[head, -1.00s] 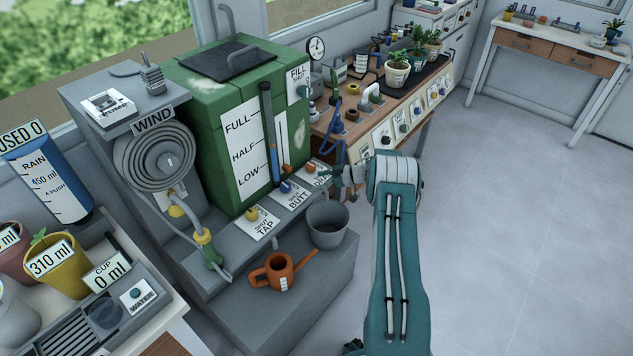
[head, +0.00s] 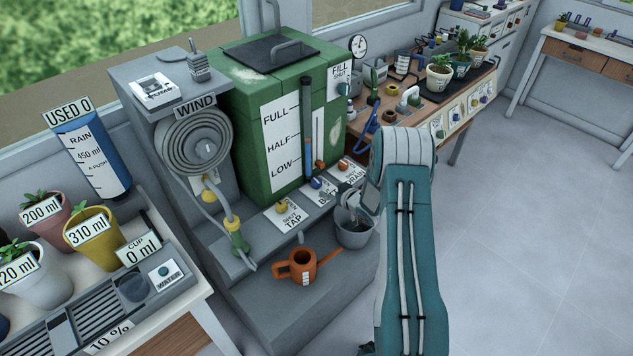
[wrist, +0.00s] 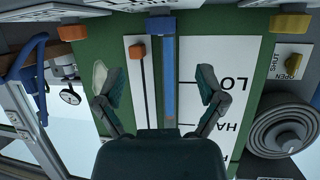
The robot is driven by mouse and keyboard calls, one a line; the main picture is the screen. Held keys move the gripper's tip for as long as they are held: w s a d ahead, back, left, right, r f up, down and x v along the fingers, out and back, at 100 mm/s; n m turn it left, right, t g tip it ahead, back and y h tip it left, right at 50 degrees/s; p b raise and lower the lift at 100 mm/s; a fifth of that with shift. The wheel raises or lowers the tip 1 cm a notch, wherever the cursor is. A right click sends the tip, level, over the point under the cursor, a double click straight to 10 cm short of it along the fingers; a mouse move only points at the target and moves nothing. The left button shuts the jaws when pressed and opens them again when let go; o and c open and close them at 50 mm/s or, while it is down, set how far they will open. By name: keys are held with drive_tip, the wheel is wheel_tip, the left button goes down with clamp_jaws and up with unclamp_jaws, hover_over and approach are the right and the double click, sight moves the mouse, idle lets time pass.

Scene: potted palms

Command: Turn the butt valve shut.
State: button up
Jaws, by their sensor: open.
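The butt valve (head: 316,183) is a blue knob on the grey ledge, behind the partly hidden BUTT label and in front of the green water butt (head: 240,115). In the wrist view, which is upside down, the blue knob (wrist: 161,26) is at top centre. My gripper (head: 343,196) is just right of the knob in the head view, above the bucket, and partly hides the labels. In the wrist view my gripper (wrist: 163,82) has its two fingers spread apart with nothing between them. The knob lies beyond the fingertips, apart from them.
The yellow tap knob (head: 282,207) is left of the butt valve, and the orange drain knob (head: 343,165) is right. A grey bucket (head: 354,234) and an orange watering can (head: 301,266) stand on the step below. A hose reel (head: 197,148) is at left. The floor at right is clear.

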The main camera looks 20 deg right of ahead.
sight(318, 182)
drive_tip(key=x, duration=0.9)
drive_tip(key=shift+w+f, duration=0.1)
drive_tip(key=shift+w, duration=0.2)
